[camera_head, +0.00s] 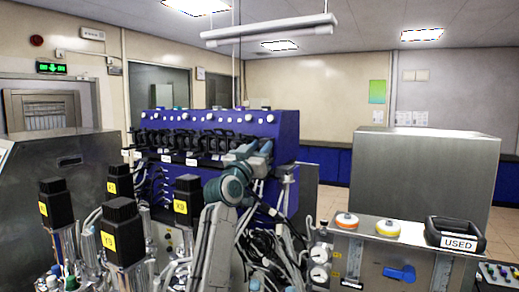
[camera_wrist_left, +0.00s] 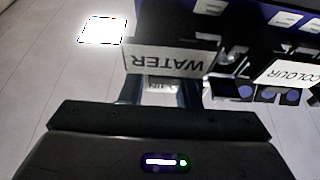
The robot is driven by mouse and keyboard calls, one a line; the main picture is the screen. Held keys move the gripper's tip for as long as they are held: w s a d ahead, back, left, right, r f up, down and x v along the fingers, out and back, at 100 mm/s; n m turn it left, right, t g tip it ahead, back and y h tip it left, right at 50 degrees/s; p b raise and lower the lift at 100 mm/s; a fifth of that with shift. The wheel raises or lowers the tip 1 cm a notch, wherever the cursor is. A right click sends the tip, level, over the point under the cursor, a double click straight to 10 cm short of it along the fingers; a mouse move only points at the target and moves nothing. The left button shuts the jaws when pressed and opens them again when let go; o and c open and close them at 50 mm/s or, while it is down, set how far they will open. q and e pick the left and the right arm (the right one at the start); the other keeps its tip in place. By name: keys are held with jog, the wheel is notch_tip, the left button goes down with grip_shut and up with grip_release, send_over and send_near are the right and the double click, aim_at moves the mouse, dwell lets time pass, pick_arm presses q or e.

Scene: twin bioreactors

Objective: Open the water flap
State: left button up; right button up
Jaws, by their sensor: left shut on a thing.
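A white plate lettered WATER (camera_wrist_left: 172,60) shows upside down in the left wrist view, just beyond my left gripper (camera_wrist_left: 162,92). The two dark fingertips stand on either side of a pale, partly lettered piece below the plate. The gripper is shut on what I take to be the water flap; the fingers hide most of the contact. In the head view my left arm reaches up the middle, with the gripper (camera_head: 285,172) small at the right end of the blue machine (camera_head: 285,130). The flap cannot be made out there. My right gripper is not in view.
A COLOUR plate (camera_wrist_left: 288,72) is close to the right in the left wrist view. In the head view, black-capped vessels (camera_head: 122,232) stand at front left, cables hang at centre, and a steel panel with a black USED tray (camera_head: 455,233) is at right.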

aim_at(263, 143)
pick_arm(q)
jog(key=g, duration=0.1)
jog(key=r+g+y, duration=0.1)
jog(key=g, duration=0.1)
jog(key=g+y, duration=0.1)
jog(key=shift+s+a+r, duration=0.15)
jog(key=shift+s+r, duration=0.1)
jog(key=shift+r, duration=0.1)
jog(key=g+y, duration=0.1)
jog(key=g, duration=0.1)
jog(key=r+g+y, duration=0.1)
jog(key=g, duration=0.1)
jog(key=shift+r+g, duration=0.15)
jog(key=shift+g, duration=0.25)
jog(key=shift+w+r+g+y, duration=0.1)
jog(key=shift+r+g+y, duration=0.2)
jog(key=shift+g, duration=0.55)
jog(key=shift+w+r+g+y, duration=0.1)
jog(key=shift+g+y, duration=0.3)
jog(key=shift+g, duration=0.45)
jog(key=shift+w+d+r+g+y, duration=0.1)
jog(key=shift+g+y, duration=0.05)
jog(key=shift+g, duration=0.35)
jog(key=shift+w+d+r+g+y, duration=0.1)
jog(key=shift+g+y, duration=0.05)
jog(key=shift+g, duration=0.35)
